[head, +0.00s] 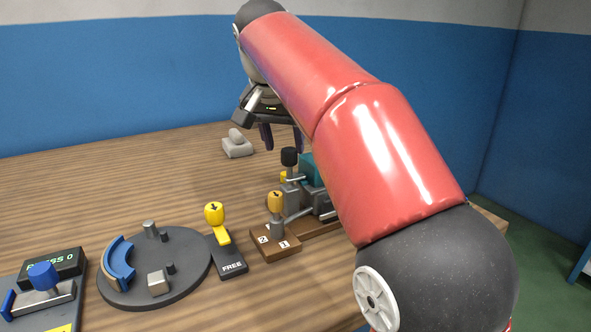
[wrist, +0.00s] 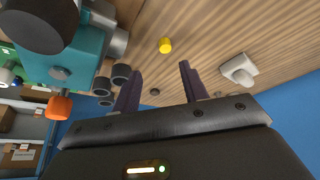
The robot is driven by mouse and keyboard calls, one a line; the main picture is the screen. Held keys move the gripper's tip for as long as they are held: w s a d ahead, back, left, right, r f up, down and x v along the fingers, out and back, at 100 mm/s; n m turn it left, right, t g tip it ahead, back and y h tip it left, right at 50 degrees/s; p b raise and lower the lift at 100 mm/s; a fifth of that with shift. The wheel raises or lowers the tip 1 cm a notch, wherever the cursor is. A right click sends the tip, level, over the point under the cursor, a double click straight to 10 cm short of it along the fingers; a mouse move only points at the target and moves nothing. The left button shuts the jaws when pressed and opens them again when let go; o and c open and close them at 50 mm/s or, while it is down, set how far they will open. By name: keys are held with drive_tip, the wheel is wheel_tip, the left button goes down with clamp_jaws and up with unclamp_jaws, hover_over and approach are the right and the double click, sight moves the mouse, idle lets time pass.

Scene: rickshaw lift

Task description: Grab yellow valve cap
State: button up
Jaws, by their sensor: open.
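A small yellow cap (wrist: 166,45) stands on the wooden table in the wrist view, just beyond my fingertips and roughly in line with the gap between them. In the head view a bit of yellow (head: 284,177) shows behind the black-knobbed lever, and it looks like the same cap, mostly hidden. My gripper (wrist: 160,72) is open and empty, its two dark fingers apart and not touching the cap. In the head view my gripper (head: 282,138) hangs above the table behind the teal device, partly hidden by my red arm.
The teal device (wrist: 68,50) with pipes and a black knob (head: 289,157) stands close beside the cap. A grey-white fixture (head: 237,145) sits on the other side. Yellow-topped levers (head: 214,213) and a round dark plate (head: 190,275) stand nearer the front. The table's back left is clear.

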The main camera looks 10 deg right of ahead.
sight(285, 174)
drive_tip(key=x, duration=0.5)
drive_tip(key=a+b+x, duration=0.1)
drive_tip(key=x, duration=0.2)
drive_tip(key=shift+w+f, duration=0.1)
drive_tip(key=shift+f, duration=0.05)
drive_tip(key=c, duration=0.9)
